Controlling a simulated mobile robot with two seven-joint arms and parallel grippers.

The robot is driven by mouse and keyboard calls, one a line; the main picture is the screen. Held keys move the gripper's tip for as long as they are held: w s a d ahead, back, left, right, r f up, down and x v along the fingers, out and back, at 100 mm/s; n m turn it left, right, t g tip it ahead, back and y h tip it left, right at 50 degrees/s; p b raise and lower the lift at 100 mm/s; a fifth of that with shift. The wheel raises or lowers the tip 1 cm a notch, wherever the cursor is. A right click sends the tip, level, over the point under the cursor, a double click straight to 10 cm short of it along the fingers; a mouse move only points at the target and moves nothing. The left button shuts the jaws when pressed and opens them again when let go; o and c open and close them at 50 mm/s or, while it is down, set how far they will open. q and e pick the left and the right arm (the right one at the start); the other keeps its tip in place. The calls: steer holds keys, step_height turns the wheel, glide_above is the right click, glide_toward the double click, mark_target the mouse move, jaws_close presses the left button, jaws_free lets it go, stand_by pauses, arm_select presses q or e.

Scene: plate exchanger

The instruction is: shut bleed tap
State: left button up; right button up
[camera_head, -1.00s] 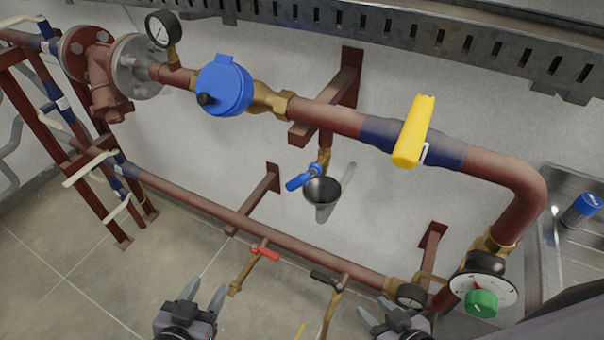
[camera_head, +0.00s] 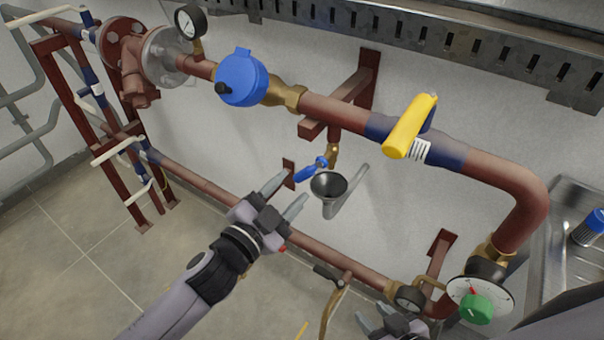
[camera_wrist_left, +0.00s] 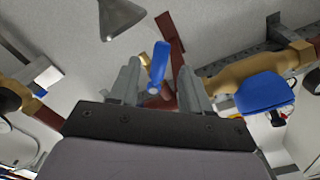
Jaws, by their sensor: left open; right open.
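The bleed tap is a small brass valve with a blue lever (camera_head: 312,169), on a short pipe below the upper red pipe. The lever slants down to the left, beside and above a dark funnel (camera_head: 328,186). My left gripper (camera_head: 290,190) is open and empty, its fingertips just below and left of the lever. In the left wrist view the blue lever (camera_wrist_left: 158,64) appears between the two open fingers, beyond their tips; no contact is visible. The funnel is at the upper left there (camera_wrist_left: 118,16). My right gripper (camera_head: 373,314) is open at the bottom edge, partly cut off.
A lower red pipe (camera_head: 210,191) runs behind my left gripper. A red-handled valve (camera_head: 283,248) is mostly hidden by the gripper. A yellow lever (camera_head: 409,126), blue meter (camera_head: 241,79) and green-knobbed dial (camera_head: 478,306) sit on the pipework. Wall brackets stand near the tap.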

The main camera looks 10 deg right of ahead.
mark_target(300, 178)
arm_select(q)
steer(key=shift+x, duration=2.6)
jaws_close()
